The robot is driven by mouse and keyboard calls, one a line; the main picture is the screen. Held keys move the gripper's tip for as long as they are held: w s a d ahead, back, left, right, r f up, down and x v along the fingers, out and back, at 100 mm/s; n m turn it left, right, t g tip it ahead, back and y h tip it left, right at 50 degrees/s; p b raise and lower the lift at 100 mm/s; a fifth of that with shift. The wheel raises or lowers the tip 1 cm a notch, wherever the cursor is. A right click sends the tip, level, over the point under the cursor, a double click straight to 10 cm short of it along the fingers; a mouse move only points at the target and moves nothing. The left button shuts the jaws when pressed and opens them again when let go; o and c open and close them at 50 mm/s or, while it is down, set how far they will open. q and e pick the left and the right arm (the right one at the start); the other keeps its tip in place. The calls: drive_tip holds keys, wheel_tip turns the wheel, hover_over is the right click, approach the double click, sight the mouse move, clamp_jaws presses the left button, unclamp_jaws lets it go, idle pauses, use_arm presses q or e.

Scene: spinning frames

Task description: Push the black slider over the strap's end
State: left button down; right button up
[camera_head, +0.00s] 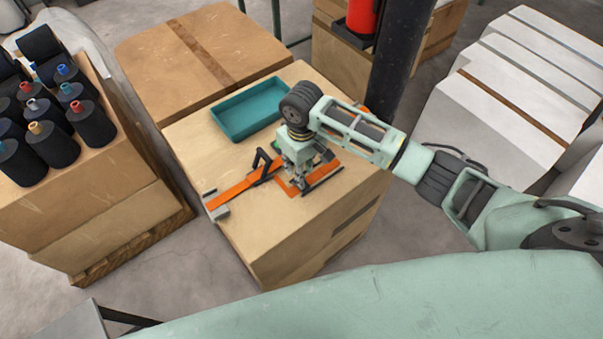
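An orange strap (238,189) lies across the light cardboard box top, running from a small grey clamp (220,212) at the left edge towards my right gripper. A black angular piece (264,161) stands on the strap just left of the gripper. A dark bar (323,179) lies right of the gripper beside more orange material. I cannot tell for certain which black part is the slider. My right gripper (301,186) points down at the strap's right part and hides it; its finger opening is too small to tell. My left gripper is not in view.
A teal tray (228,122) sits on the box behind the strap. Dark bobbins (53,145) crowd the left carton. A black post (402,60) rises behind my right arm. White stacked blocks (490,125) stand at right. The box top's front is clear.

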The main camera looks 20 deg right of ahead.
drive_tip(key=shift+f, duration=1.75)
drive_tip(key=shift+c, duration=0.2)
clamp_jaws()
